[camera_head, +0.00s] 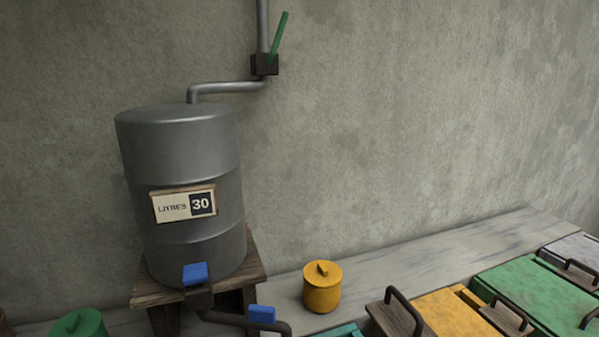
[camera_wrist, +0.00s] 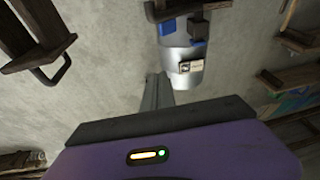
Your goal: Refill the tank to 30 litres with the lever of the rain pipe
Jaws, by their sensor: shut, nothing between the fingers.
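The grey metal tank (camera_head: 180,145) stands upright on a wooden stand (camera_head: 160,293) against the wall. Its plate (camera_head: 183,204) reads LITRES 30. The tank also shows upside down in the wrist view (camera_wrist: 178,50), with its small plate (camera_wrist: 191,66). A grey rain pipe (camera_head: 225,87) comes down the wall and bends over to the tank top. Its green lever (camera_head: 279,36) sticks up from a dark block (camera_head: 265,65), leaning right. No water shows.
Blue handles (camera_head: 196,273) and (camera_head: 262,314) sit on the dark outlet pipe below the tank. A yellow lidded pot (camera_head: 322,287) stands on the ledge. A green pot (camera_head: 79,324) is at lower left. Boxes with handled lids, including a green one (camera_head: 535,290), line the lower right.

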